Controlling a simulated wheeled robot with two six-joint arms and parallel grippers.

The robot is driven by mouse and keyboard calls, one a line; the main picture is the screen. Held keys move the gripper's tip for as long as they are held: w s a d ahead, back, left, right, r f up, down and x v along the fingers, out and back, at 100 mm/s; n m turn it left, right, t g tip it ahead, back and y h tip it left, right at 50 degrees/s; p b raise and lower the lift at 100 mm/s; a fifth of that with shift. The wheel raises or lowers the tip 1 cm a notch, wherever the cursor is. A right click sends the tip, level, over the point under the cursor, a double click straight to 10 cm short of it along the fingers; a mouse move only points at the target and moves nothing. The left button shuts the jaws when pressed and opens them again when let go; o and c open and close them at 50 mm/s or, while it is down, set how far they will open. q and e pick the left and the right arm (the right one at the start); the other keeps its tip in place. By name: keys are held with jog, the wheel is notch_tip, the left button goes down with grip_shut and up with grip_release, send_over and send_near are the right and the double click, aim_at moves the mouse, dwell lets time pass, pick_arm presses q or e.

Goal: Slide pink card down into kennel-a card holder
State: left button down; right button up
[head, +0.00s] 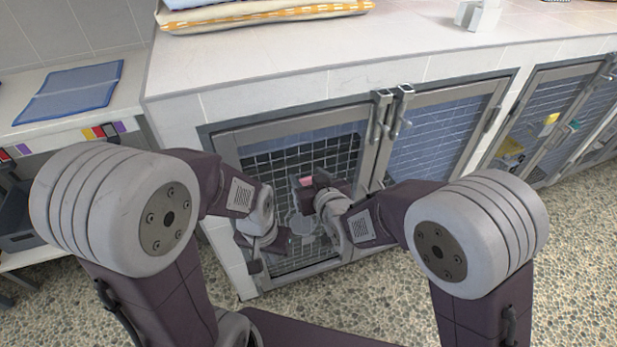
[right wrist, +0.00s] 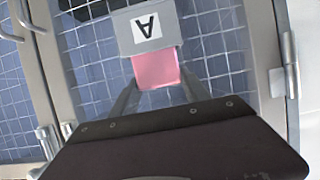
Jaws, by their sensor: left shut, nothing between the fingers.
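The pink card (right wrist: 156,70) shows in the right wrist view with one end at the grey card holder (right wrist: 147,30) marked with a letter A, which appears upside down there. The far end of the card is hidden by the holder. My right gripper (right wrist: 159,78) has one dark finger at each side edge of the card, close against it. In the head view the pink card (head: 306,181) is a small patch before the kennel door, beside my right gripper. My left gripper (head: 304,240) is shut and empty, lower down before the same door.
The kennel door (head: 234,139) is a grey-framed mesh panel, with latches (head: 381,104) at its right. Folded towels (head: 262,12) lie on the white top (head: 230,65). A blue mat (head: 72,92) lies on the side counter at left. The pebbled floor (head: 480,225) is clear at right.

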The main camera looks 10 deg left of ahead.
jog(key=o, duration=0.4)
jog(key=shift+o, duration=0.2)
jog(key=shift+s+d+r, duration=0.2)
jog(key=shift+s+r, duration=0.05)
jog(key=shift+s, duration=0.1)
jog(key=v, duration=0.8)
jog(key=shift+s, duration=0.1)
